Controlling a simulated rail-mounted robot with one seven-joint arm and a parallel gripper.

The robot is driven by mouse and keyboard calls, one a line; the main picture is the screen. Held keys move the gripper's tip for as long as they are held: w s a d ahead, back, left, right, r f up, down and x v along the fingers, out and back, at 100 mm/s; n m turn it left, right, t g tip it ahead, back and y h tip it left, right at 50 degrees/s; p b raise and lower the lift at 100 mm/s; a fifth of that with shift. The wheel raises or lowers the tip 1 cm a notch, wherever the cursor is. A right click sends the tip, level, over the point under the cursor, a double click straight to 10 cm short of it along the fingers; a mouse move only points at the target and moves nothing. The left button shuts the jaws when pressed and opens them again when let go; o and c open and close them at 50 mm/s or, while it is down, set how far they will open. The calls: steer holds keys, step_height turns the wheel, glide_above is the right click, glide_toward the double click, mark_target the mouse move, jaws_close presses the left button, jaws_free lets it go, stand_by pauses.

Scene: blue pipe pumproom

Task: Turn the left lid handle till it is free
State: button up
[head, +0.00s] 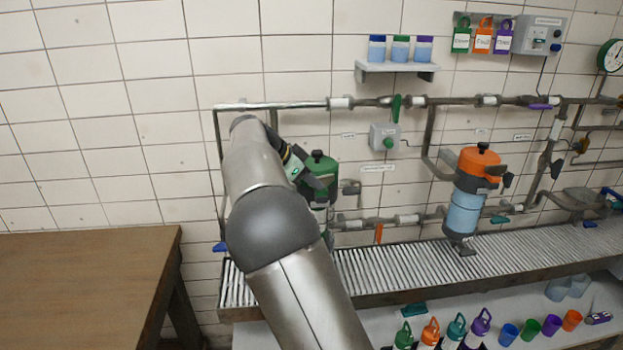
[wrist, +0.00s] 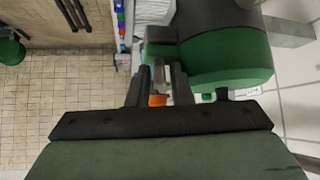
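The left vessel has a green lid (head: 320,162) with a dark knob on top and stands at the left end of the pipework. My gripper (head: 308,180) is at the lid's left side, partly hidden by my own arm in the head view. In the wrist view the green lid (wrist: 225,62) fills the upper right, with a dark green block (wrist: 160,42) jutting left from it. My gripper (wrist: 160,80) has its two fingers apart, with a thin grey piece between them. I cannot tell whether this piece is the handle, and no firm contact shows.
A second vessel with an orange lid (head: 481,162) stands to the right. Pipes run along the tiled wall above a grated channel (head: 370,270). A brown table (head: 80,280) is at the left. Bottles and cups stand on the lower bench.

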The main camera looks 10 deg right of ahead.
jaws_close()
